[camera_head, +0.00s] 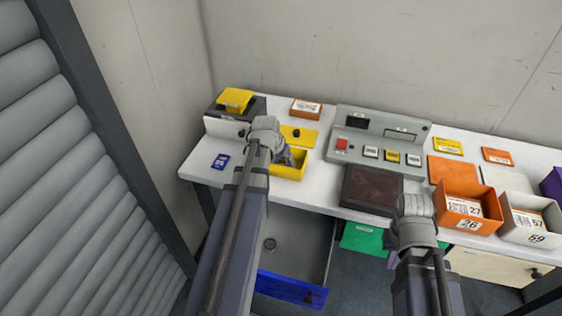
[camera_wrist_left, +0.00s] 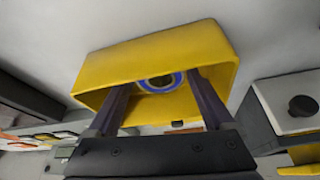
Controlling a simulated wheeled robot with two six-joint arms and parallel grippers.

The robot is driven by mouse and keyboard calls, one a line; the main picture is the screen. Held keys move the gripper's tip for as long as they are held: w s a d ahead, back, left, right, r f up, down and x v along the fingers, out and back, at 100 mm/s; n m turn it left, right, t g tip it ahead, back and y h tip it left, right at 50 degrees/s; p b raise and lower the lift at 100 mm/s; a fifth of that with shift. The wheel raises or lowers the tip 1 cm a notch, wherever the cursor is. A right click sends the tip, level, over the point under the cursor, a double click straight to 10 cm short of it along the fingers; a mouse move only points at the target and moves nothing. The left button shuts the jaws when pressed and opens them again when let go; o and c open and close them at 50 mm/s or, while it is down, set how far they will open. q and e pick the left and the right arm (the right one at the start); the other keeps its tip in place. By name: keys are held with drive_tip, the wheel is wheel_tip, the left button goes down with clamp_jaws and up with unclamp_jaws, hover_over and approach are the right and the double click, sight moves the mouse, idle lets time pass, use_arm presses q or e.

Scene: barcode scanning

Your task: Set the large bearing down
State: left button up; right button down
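A yellow bin (camera_head: 289,174) stands near the front edge of the white table, left of the middle. My left gripper (camera_head: 285,158) reaches into it. In the left wrist view the bearing (camera_wrist_left: 160,83), a blue ring with a dark centre, lies inside the yellow bin (camera_wrist_left: 150,52). The two fingers of my left gripper (camera_wrist_left: 160,80) are spread on either side of it, with a visible gap between. In the head view the bearing is hidden. My right gripper (camera_head: 414,206) is over the table's front edge; its fingers are not clear.
A grey panel with buttons (camera_head: 375,130) stands at the back middle, with a dark brown pad (camera_head: 372,186) before it. Orange (camera_head: 466,201) and white (camera_head: 528,211) bins stand at the right. An open drawer (camera_head: 293,290) is below. The table's left front is mostly clear.

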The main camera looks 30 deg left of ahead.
use_arm(q)
drive_tip(key=shift+o, duration=0.9)
drive_tip(key=shift+r, duration=0.2)
drive_tip(key=p+v, duration=1.1)
drive_tip(key=v, duration=0.1)
